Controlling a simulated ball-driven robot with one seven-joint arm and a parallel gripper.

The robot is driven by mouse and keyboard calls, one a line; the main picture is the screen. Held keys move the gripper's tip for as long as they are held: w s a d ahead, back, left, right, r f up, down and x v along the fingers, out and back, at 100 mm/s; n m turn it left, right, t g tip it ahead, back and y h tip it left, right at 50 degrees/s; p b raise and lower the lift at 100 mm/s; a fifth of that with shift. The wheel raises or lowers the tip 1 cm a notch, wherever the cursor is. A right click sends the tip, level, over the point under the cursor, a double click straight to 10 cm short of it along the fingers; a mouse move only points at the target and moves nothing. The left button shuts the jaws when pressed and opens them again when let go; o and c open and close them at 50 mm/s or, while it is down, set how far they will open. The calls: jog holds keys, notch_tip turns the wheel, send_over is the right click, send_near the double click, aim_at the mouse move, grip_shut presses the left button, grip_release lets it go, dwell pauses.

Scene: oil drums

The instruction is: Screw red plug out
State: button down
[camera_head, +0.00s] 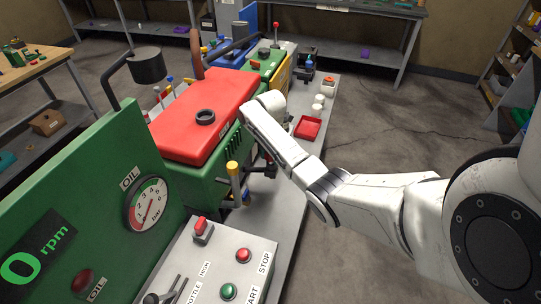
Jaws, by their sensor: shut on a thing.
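My white arm reaches in from the right over the engine's near right side. Its far end (268,101) is beside the red engine cover (205,115). My gripper's fingers cannot be made out; they seem hidden behind my own arm. No red plug can be clearly picked out, and the green engine side (226,147) is partly covered by my forearm. A black round cap (205,117) sits on top of the red cover.
A grey control box (215,262) with red and green buttons is in front. A green panel with an oil gauge (147,204) stands at left. A red tray (308,127) and small white items (318,102) lie on the grey bench. Open floor is at right.

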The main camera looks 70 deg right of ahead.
jog(key=shift+r, duration=2.4)
